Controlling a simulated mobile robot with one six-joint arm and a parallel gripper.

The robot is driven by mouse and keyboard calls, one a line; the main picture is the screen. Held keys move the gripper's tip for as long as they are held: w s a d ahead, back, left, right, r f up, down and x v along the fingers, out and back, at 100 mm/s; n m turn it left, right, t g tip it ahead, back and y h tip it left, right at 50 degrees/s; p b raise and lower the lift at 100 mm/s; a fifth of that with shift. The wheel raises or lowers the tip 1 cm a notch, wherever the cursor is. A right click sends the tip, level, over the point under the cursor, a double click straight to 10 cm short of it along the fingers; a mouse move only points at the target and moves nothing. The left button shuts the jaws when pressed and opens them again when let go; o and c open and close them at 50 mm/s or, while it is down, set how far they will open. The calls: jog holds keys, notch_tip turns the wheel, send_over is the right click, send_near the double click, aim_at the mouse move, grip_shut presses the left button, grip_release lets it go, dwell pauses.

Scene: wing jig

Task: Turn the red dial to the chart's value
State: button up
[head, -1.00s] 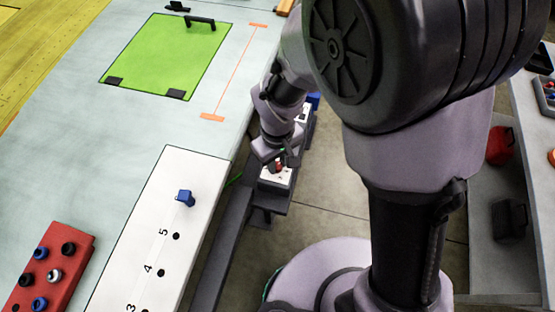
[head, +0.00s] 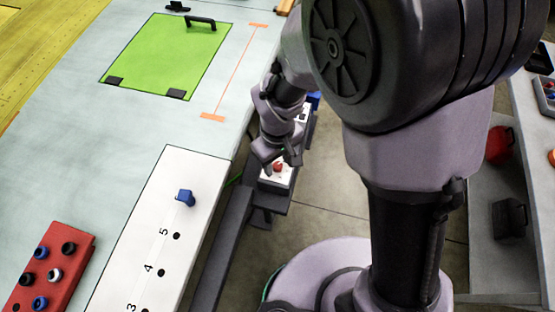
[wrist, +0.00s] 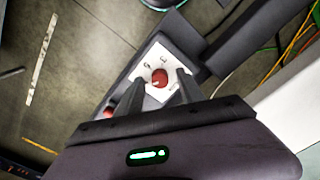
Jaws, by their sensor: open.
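The red dial (wrist: 159,77) sits on a white plate (wrist: 150,58) with small dark marks around it. In the wrist view a pale pointer mark shows on the dial's lower part. In the head view the dial (head: 278,168) is small, on its plate beside the bench. My gripper (wrist: 163,84) is open, one finger on each side of the dial in the wrist picture. In the head view my gripper (head: 283,160) is just above the dial. I cannot tell whether the fingers touch it. I cannot make out a chart.
A white board (head: 150,215) with numbered holes and a blue peg (head: 185,198) lies on the bench. A red block (head: 60,245) with several knobs is at lower left. A green panel (head: 165,60) lies farther back. Cables (wrist: 290,50) show at right in the wrist view.

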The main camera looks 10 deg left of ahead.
aim_at(278, 165)
jog(key=shift+r, duration=0.1)
notch_tip(278, 165, up, 17)
jog(key=p, duration=0.4)
jog(key=shift+r+p, duration=0.15)
jog(key=shift+p, duration=0.25)
